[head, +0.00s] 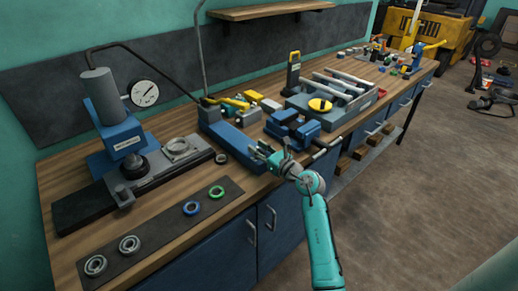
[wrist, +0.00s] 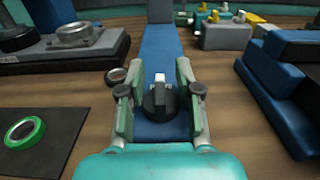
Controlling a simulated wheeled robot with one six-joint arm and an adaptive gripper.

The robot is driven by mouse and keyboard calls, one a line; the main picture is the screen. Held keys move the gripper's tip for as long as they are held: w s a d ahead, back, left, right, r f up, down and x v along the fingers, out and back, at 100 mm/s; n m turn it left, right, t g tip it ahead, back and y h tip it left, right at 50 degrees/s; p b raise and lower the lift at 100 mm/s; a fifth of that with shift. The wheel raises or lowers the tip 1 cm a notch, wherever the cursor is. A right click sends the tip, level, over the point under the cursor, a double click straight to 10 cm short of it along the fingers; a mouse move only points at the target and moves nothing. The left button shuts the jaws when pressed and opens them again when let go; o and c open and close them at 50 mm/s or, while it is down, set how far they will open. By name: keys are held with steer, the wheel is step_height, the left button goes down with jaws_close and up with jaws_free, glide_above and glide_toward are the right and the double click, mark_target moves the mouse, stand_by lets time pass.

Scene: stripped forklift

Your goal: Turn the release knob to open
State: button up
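A black knob (wrist: 160,101) with a pale mark on its top sits on the near end of a long blue hand pump (wrist: 160,45); I take it as the release knob. In the wrist view the knob shows between the two fingers of my gripper (wrist: 160,82), with a gap on each side. The gripper is open and I see no contact. In the head view my gripper (head: 267,154) is at the near end of the blue pump (head: 233,142), and I cannot make out the knob clearly there.
A press with a round gauge (head: 145,93) stands left of the pump. A blue vise (head: 293,127) and a grey tool tray (head: 358,103) are to the right. Rings lie on a dark mat (head: 150,250) at front left. A small ring (wrist: 117,76) lies left of my fingers.

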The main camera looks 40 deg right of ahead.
jaws_close()
